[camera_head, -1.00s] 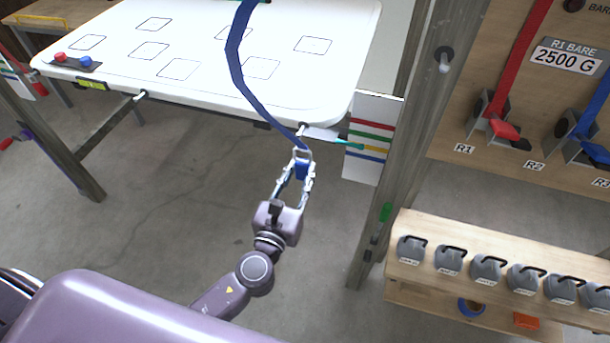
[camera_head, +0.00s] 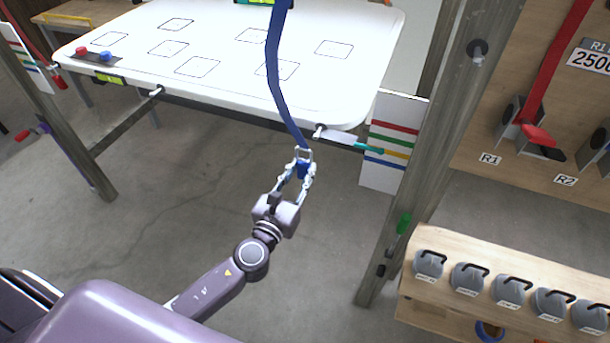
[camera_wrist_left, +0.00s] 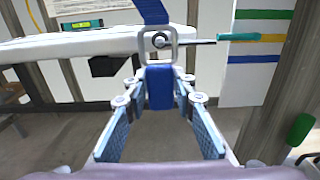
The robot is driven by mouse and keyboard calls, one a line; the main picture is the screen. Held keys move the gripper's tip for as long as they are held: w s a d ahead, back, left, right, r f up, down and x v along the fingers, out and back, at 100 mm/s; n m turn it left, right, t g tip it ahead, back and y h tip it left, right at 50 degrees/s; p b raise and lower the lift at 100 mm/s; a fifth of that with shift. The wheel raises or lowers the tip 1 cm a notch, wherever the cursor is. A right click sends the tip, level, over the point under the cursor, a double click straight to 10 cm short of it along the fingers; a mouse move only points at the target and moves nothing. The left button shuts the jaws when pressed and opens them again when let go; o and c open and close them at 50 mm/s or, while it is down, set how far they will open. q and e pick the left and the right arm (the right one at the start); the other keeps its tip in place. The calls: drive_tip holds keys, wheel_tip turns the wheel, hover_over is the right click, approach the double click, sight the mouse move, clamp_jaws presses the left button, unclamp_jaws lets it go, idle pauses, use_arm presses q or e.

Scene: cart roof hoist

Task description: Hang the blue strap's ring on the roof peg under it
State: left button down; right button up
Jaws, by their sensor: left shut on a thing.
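The blue strap (camera_head: 275,75) hangs from above, across the white roof panel (camera_head: 225,85), down to a metal ring (camera_head: 304,154) at its lower end. My left gripper (camera_head: 303,172) is shut on the blue tab (camera_wrist_left: 159,88) below the ring. My right gripper is out of view.
A wooden post (camera_head: 440,130) and a colour-striped board (camera_head: 385,165) stand right of the ring. A teal-tipped rod (camera_head: 368,148) sticks out near the peg. Several grey weights (camera_head: 470,278) sit on a shelf at lower right. Another peg (camera_head: 157,91) is further left.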

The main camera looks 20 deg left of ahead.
sight(308, 160)
use_arm(q)
drive_tip(key=w, duration=0.4)
drive_tip(key=shift+d, duration=0.15)
drive_tip(key=w+f+b, duration=0.1)
drive_tip(key=w+b, duration=0.1)
drive_tip(key=w, duration=0.4)
drive_tip(key=shift+f, duration=0.3)
drive_tip(key=shift+d, duration=0.1)
idle(0.4)
drive_tip(key=c, duration=1.5)
unclamp_jaws()
drive_tip(key=shift+c, duration=0.2)
